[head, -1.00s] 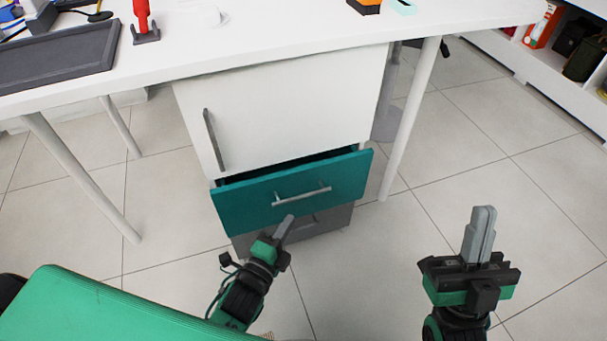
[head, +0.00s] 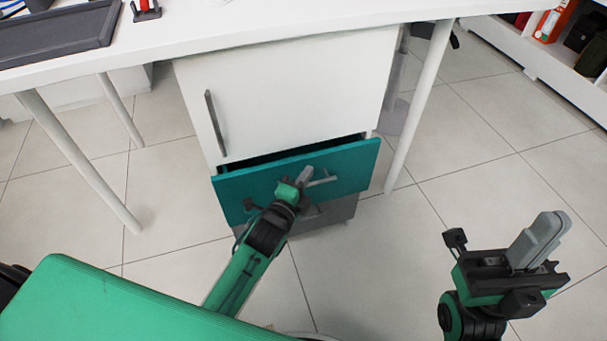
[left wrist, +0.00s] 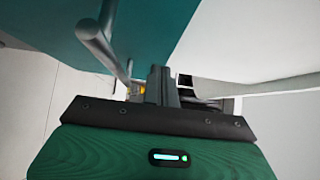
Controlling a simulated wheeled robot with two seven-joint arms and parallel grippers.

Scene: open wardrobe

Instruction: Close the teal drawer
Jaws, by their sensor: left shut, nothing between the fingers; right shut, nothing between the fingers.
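The teal drawer (head: 345,167) is pulled part-way out of the white cabinet under the table, with a dark gap along its top edge. Its silver bar handle (head: 322,182) is partly hidden by my left gripper. My left gripper (head: 305,174) is shut and empty in front of the drawer front, near the handle. In the left wrist view the teal front (left wrist: 150,30) and handle (left wrist: 103,45) are close to the shut fingers (left wrist: 160,85); I cannot tell whether they touch. My right gripper (head: 545,232) is shut and empty over the floor at the right.
The white cabinet door (head: 290,95) above the drawer is shut, and a grey drawer (head: 335,211) sits below. White table legs (head: 418,105) stand on both sides. A white shelf unit (head: 560,75) is at the upper right. The tiled floor between is clear.

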